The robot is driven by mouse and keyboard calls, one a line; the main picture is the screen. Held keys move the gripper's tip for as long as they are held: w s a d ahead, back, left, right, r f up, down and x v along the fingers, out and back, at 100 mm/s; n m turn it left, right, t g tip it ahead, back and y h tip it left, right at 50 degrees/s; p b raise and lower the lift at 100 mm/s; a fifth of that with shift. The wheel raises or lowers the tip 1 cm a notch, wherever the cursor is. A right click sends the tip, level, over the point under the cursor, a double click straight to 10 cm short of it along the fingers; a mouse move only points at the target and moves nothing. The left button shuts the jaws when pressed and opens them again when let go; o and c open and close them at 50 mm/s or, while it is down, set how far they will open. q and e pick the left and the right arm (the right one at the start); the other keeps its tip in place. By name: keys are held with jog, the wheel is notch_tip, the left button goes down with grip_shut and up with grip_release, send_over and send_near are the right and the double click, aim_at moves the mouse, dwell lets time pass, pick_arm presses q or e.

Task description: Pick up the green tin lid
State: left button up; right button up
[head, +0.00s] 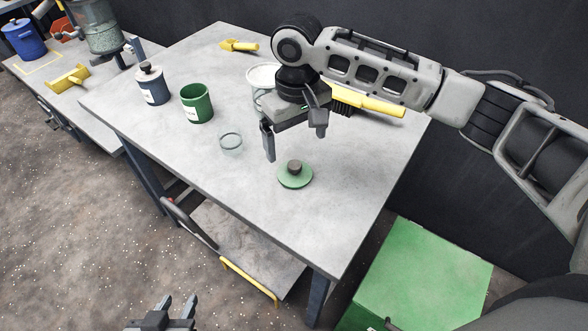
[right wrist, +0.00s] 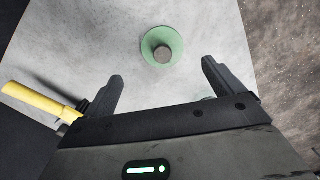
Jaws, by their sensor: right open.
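The green tin lid (head: 295,175) lies flat on the grey table, a round disc with a dark knob on top. It also shows in the right wrist view (right wrist: 161,45), ahead of and between the fingers. My right gripper (head: 294,146) is open and empty above the table, its fingers pointing down just behind and above the lid, apart from it. The fingers also show in the right wrist view (right wrist: 165,80). My left gripper (head: 177,306) is at the bottom of the head view, away from the table, its two fingers apart with nothing between them.
On the table (head: 240,195) stand an open green tin (head: 196,103), a lidded blue tin (head: 151,85) and a glass dish (head: 230,142). A white-topped container (head: 263,77) is partly behind my right gripper. A yellow-handled brush (head: 370,103) and yellow scoop (head: 239,45) lie further back.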

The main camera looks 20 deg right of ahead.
aim_at(295, 164)
jog(key=f, duration=0.8)
jog(key=shift+s+a+f, duration=0.1)
jog(key=shift+a, duration=0.1)
jog(key=c, duration=1)
